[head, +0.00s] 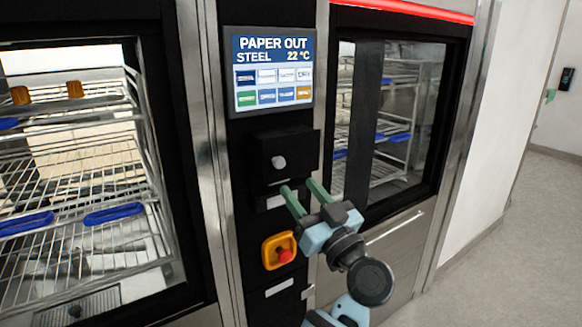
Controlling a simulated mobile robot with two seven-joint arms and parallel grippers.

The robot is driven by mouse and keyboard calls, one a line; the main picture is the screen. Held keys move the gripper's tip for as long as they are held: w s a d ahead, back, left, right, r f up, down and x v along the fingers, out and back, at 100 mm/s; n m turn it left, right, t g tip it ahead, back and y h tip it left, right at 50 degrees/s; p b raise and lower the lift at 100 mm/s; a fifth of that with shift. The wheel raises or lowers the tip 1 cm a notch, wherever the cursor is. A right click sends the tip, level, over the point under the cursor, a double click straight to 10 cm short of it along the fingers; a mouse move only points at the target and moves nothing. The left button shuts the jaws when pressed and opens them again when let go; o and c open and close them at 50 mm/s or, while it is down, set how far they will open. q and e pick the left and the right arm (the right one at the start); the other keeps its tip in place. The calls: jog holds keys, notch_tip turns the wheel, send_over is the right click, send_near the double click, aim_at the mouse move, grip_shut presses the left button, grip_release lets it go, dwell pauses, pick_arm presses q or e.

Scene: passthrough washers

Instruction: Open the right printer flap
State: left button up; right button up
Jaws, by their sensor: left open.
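The printer flap (300,148) is a black, box-like cover with a round grey knob (279,162) on its front. It sits in the black column below the display and looks shut. My left gripper (299,187) has two green fingers, spread apart and empty. In the picture its fingertips are just below the knob, near the flap's lower edge; whether they touch it I cannot tell. A white strip (275,201) shows under the flap, partly behind the fingers. My right gripper is out of view.
The display (268,70) above reads "PAPER OUT". A yellow-framed red emergency button (284,255) sits below the flap, close to my left arm. Glass-doored washers with wire racks (75,180) stand on both sides. Grey floor (515,240) is free at right.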

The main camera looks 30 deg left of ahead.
aim_at(281, 164)
pick_arm(q)
jog(key=shift+p+x, duration=0.4)
jog(key=shift+x, duration=3.45)
grip_shut()
